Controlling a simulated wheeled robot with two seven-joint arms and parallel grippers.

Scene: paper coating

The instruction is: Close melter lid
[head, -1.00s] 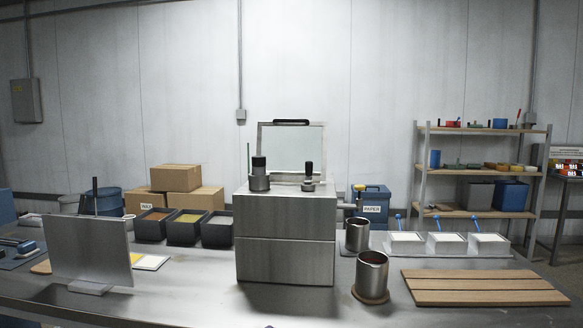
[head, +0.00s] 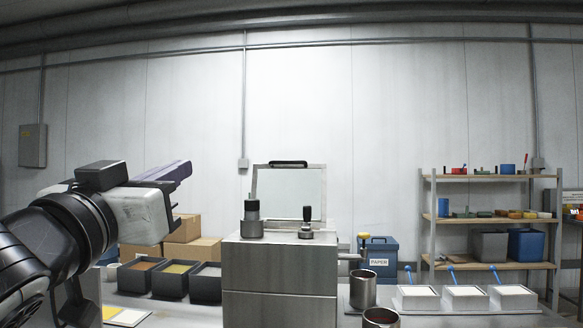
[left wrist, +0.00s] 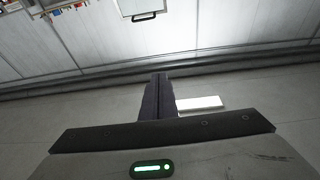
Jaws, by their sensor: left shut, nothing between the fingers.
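The melter (head: 280,275) is a steel box in the middle of the head view. Its lid (head: 289,192) stands upright and open at the back, with a black handle (head: 288,163) on its top edge. The lid also shows at the top of the left wrist view (left wrist: 132,7), partly cut off, with its handle (left wrist: 143,17). My left gripper (head: 187,169) is raised to the left of the lid, apart from it, at about the handle's height in the picture. Its fingers (left wrist: 156,84) are shut and empty. My right gripper is out of view.
A cylinder-topped fitting (head: 251,218) and a black knob (head: 306,222) stand on the melter's top. Dark bins (head: 171,280) sit left of it. Steel cups (head: 363,289), a blue paper bin (head: 378,257) and white trays (head: 416,299) are to the right.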

